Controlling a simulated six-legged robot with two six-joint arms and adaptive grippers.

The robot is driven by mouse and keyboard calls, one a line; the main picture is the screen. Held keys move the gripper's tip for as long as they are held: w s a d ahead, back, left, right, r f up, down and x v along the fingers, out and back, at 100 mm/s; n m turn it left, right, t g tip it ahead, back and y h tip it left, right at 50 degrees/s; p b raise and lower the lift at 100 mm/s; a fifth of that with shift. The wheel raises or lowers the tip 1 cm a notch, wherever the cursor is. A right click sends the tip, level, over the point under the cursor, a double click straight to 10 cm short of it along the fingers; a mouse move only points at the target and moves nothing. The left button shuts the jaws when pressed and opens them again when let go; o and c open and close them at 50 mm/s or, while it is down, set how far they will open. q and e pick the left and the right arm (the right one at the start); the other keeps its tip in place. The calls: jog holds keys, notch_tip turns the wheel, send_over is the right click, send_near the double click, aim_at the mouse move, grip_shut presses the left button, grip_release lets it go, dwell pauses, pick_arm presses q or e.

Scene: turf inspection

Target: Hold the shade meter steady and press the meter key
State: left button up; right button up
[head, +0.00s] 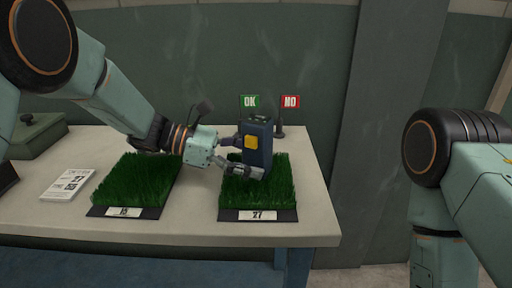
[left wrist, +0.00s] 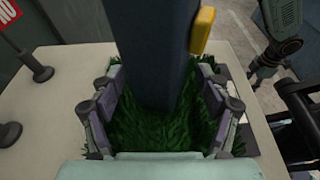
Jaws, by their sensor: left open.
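The shade meter (head: 264,157) is a dark blue upright box over the turf sample marked 27 (head: 283,190). Its yellow meter key (head: 251,142) faces the front. My left gripper (head: 243,157) comes in from the left at the meter's lower part. In the left wrist view, the open fingers (left wrist: 160,72) lie either side of the meter (left wrist: 150,45), with gaps showing grass. The key (left wrist: 204,30) is at upper right there. Whether the meter's foot touches the turf I cannot tell. My right arm (head: 470,190) hangs at the right; its gripper seems partly visible in the left wrist view (left wrist: 272,58), too unclear to read.
A second turf sample marked 15 (head: 137,185) lies left on the pale table (head: 200,229). A printed card (head: 68,185) and a green box (head: 40,137) are further left. A green OK flag (head: 250,101) and red NO flag (head: 290,101) stand behind the meter.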

pick_arm(q)
jog(key=shift+c, duration=0.4)
jog(key=c, duration=1)
jog(key=shift+o, duration=0.2)
pick_arm(e)
grip_shut()
dwell(0.5)
